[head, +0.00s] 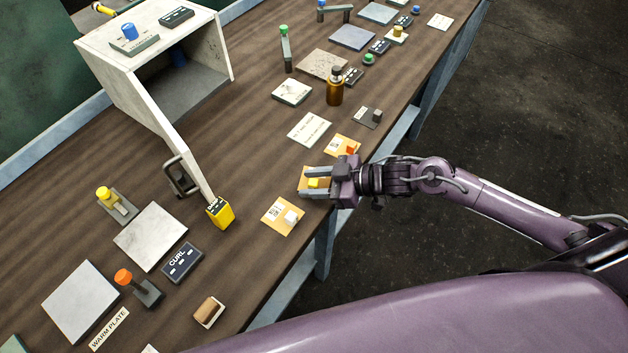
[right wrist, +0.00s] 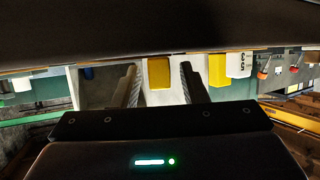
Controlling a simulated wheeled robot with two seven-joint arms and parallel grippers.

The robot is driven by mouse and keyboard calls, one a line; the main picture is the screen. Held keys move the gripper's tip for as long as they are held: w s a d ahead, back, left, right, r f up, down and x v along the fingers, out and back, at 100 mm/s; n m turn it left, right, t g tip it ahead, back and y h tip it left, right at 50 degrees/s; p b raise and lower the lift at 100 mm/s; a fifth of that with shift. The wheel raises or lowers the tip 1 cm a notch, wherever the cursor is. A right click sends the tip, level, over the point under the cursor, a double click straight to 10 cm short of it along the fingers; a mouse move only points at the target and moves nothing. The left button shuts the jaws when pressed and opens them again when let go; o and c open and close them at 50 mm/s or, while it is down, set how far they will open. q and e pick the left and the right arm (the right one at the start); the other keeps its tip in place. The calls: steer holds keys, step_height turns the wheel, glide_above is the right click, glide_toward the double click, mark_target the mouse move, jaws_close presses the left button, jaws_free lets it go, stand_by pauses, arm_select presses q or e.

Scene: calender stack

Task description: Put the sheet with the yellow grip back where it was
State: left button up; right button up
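The orange sheet with the yellow grip (head: 314,183) lies at the front edge of the table, partly hidden by my right gripper. My right gripper (head: 304,183) reaches in from the right with its two fingers apart, one on each side of the yellow grip. In the right wrist view a yellow block (right wrist: 158,72) shows between the two fingers (right wrist: 160,85), with a gap on both sides. An orange sheet with a white grip (head: 283,215) lies nearer, and one with a red grip (head: 342,146) lies farther along the edge. My left gripper is out of view.
A white open box (head: 135,75) stands at the back left. A yellow block with a dark label (head: 220,213) stands left of the sheets. Plates and a CURL panel (head: 182,262) fill the near left.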

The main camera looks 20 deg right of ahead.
steer(key=shift+r, duration=0.15)
steer(key=v, duration=1.2)
steer(key=shift+p, duration=0.35)
